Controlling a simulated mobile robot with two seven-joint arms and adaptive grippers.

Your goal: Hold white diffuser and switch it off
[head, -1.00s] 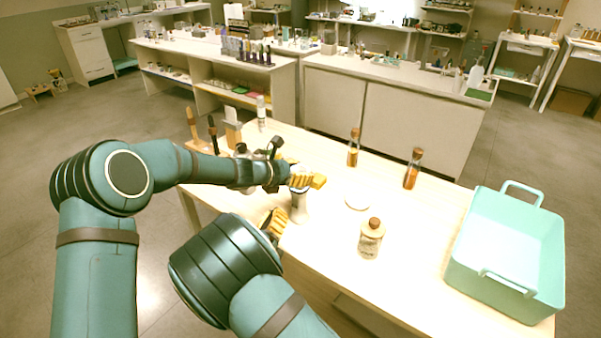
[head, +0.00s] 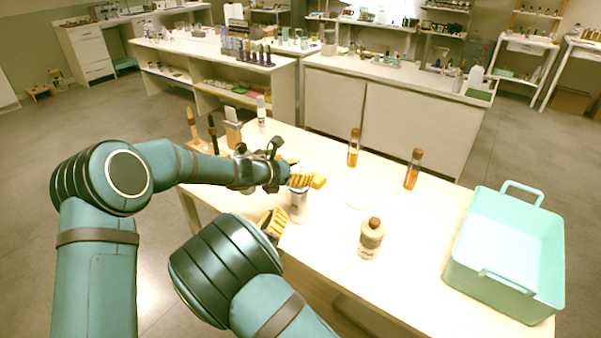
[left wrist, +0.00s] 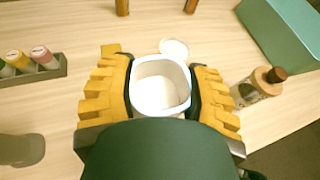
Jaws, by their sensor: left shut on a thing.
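The white diffuser (head: 299,207) stands upright at the near left part of the table, partly hidden by my left gripper. In the left wrist view, the diffuser (left wrist: 160,87) shows as an open-topped, rounded white container, its inside visible. My left gripper (head: 304,181) has its yellow ribbed fingers on both sides of the diffuser's upper part and is shut on it. My right gripper (head: 272,222) is low beside the diffuser at the table's near edge. Its wrist hides much of it, so its opening is unclear. No switch can be made out.
A white round disc (left wrist: 174,48) lies flat beside the diffuser. A cork-topped bottle (head: 370,240) stands to the right. Two slim amber bottles (head: 353,148) (head: 413,170) stand farther back. A teal basket (head: 508,255) fills the right end. A small bottle rack (left wrist: 30,68) shows in the wrist view.

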